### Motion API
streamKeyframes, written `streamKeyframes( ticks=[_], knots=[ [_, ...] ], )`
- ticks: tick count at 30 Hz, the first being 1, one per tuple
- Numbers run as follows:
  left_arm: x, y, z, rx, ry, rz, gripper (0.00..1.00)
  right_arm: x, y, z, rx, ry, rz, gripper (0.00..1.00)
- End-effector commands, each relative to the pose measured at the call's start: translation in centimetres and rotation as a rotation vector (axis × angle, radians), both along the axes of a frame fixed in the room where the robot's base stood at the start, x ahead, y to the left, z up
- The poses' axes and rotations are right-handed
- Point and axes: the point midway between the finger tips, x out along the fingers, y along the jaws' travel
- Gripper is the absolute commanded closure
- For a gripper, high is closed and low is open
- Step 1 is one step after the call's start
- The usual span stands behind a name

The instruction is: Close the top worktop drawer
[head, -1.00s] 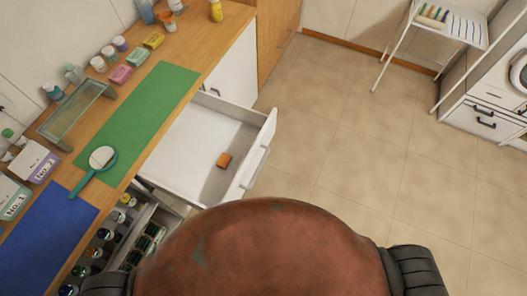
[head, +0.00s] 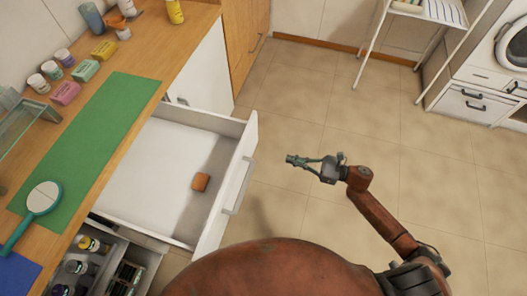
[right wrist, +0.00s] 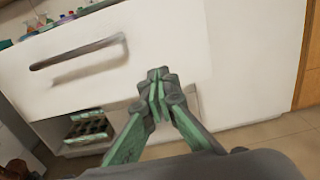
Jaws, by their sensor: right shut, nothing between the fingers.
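The top worktop drawer (head: 150,165) is pulled out from under the wooden worktop. My left gripper is not in view.
The worktop (head: 150,75) carries a green mat (head: 95,140), a teal hand mirror (head: 43,197) and several small jars and boxes. A lower open drawer with bottles (head: 95,260) is at bottom left. Tiled floor to the right is clear, up to a white rack (head: 425,12) and washing machine (head: 505,55).

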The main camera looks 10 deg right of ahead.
Motion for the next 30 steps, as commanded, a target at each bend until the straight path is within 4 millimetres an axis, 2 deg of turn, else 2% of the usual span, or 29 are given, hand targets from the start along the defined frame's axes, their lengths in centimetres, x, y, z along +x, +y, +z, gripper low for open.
streamKeyframes(
  ticks=[5, 15, 21, 30],
  knots=[
    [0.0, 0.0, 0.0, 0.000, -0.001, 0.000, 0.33, 0.9, 1.7, 0.3, -0.001, -0.010, 0.006, 1.00],
    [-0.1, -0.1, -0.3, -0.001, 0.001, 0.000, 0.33, 4.4, 7.6, 0.3, 0.002, -0.007, 0.003, 1.00],
    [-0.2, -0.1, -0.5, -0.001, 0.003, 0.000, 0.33, 6.0, 10.5, 0.2, 0.001, -0.005, 0.002, 1.00],
    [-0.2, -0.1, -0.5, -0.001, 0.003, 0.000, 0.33, 7.0, 12.0, 0.2, 0.000, -0.004, 0.000, 1.00]
  ],
)
